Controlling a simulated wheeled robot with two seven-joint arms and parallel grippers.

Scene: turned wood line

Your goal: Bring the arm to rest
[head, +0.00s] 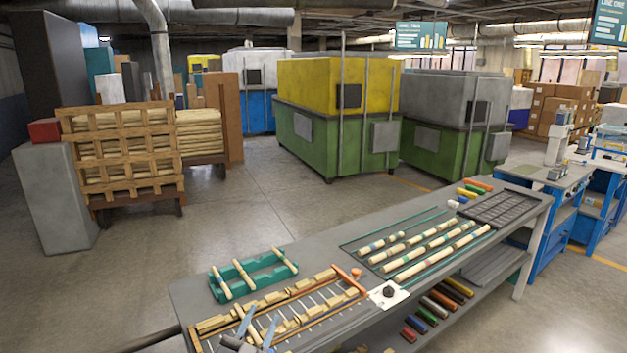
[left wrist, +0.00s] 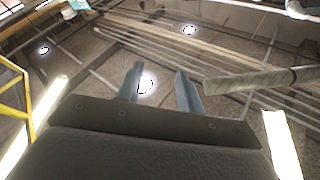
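My left gripper (head: 259,327) shows at the bottom edge of the head view, in front of the near left part of the workbench (head: 330,243). Its two blue-grey fingers stand apart with nothing between them. In the left wrist view the open fingers (left wrist: 160,86) point up toward the ceiling, with only ceiling beams and lamps behind them. My right gripper is not in view.
On the bench are a green rack (head: 248,280) with turned wooden pieces, a tray of wooden blocks (head: 293,308), rows of striped spindles (head: 420,248) and a black grid tray (head: 498,209). Open floor (head: 260,200) lies behind the bench.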

